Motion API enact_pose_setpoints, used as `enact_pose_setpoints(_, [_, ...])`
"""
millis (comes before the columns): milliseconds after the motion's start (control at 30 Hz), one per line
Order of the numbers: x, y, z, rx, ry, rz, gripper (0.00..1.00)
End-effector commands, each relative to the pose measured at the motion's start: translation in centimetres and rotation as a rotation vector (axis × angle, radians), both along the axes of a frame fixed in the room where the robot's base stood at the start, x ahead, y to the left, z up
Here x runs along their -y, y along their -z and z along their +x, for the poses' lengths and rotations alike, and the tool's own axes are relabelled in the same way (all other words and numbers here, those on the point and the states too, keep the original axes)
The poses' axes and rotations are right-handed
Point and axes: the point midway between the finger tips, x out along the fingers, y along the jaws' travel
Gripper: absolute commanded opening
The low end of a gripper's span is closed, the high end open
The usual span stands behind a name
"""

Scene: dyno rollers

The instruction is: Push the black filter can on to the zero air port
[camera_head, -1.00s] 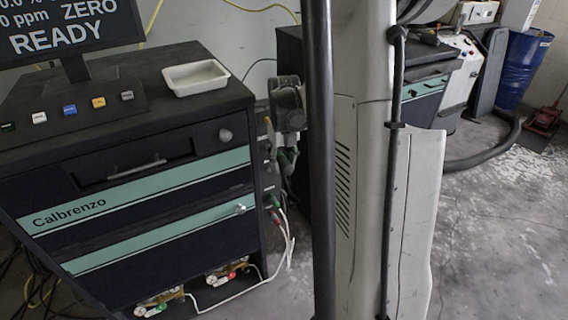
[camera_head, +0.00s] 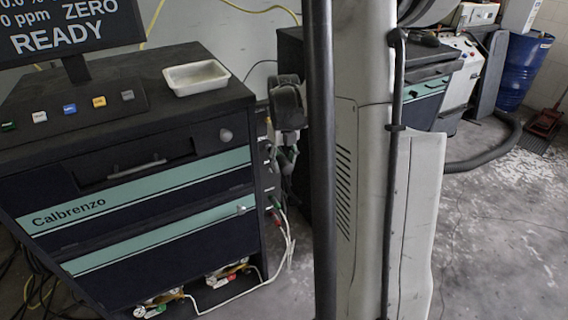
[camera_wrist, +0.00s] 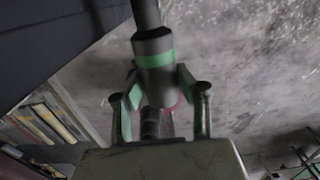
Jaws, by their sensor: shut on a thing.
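In the wrist view a black can with a green band (camera_wrist: 154,58) sits between the fingertips of my gripper (camera_wrist: 157,82), which is shut on it. A narrower dark cylinder extends from the can to the top edge of that view. In the head view my gripper (camera_head: 286,150) hangs close beside the right side of the Calbrenzo cabinet (camera_head: 150,215), partly hidden and small. Small labelled ports line that side. I cannot tell which is the zero air port, or whether the can touches it.
A white tray (camera_head: 196,77) lies on the cabinet top, beside several coloured buttons. The monitor (camera_head: 68,28) reads ZERO READY. A white hose (camera_head: 290,245) with red and green fittings hangs beside the cabinet. Open concrete floor (camera_head: 500,225) lies to the right.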

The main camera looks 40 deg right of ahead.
Motion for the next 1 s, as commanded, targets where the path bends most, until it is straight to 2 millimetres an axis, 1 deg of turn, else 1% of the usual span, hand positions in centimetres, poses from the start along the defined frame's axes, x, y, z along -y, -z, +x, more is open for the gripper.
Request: enact_pose_setpoints(1000, [0.5,-0.2,2.2,0.008,-0.004,-0.001,0.03])
